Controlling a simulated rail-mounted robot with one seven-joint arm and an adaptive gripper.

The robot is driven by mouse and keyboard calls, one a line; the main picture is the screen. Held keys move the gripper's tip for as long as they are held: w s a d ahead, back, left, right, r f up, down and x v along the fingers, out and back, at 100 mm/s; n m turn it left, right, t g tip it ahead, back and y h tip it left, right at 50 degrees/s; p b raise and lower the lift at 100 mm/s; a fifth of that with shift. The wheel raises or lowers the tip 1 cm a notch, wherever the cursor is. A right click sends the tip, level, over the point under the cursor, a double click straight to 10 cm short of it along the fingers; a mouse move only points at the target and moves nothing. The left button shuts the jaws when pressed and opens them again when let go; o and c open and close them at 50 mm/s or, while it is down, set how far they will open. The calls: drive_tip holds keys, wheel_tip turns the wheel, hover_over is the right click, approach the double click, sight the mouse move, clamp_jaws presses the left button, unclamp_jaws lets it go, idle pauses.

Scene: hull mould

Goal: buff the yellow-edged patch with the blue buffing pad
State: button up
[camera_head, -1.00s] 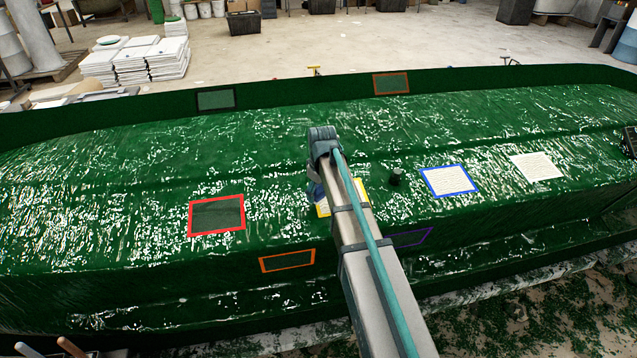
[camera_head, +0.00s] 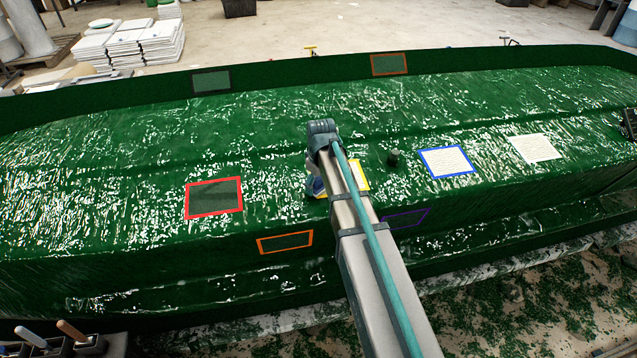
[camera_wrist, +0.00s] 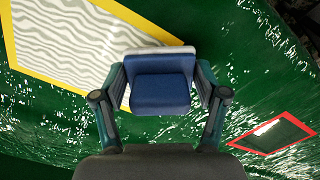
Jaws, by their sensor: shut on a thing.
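The yellow-edged patch (camera_wrist: 50,40) fills the upper left of the wrist view, with wavy grey and white stripes inside its yellow border. In the head view the yellow-edged patch (camera_head: 361,177) is mostly hidden behind my arm. My gripper (camera_wrist: 160,97) is shut on the blue buffing pad (camera_wrist: 161,92), which has a pale layer along its far edge. The pad overlaps the patch's right part in the wrist view; I cannot tell whether it touches. In the head view a bit of the blue pad (camera_head: 317,186) shows left of my arm, by the patch's left edge.
The green hull also bears a red-edged patch (camera_head: 214,197), an orange-edged patch (camera_head: 285,242), a purple-edged patch (camera_head: 406,218), a blue-edged patch (camera_head: 446,162) and a white patch (camera_head: 535,148).

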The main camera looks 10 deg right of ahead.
sight(361, 174)
drive_tip(key=shift+w+f, duration=0.1)
drive_tip(key=shift+f, duration=0.7)
idle(0.9)
drive_tip(key=shift+w+d, duration=0.1)
drive_tip(key=shift+d, duration=8)
drive_tip(key=shift+w+r+p, duration=0.15)
drive_tip(key=shift+w+p, duration=0.1)
drive_tip(key=shift+w, duration=0.7)
drive_tip(key=shift+w+r+p, duration=0.15)
drive_tip(key=shift+w+p, duration=0.05)
drive_tip(key=shift+w, duration=0.85)
drive_tip(key=shift+a+p, duration=0.3)
drive_tip(key=shift+a, duration=7.95)
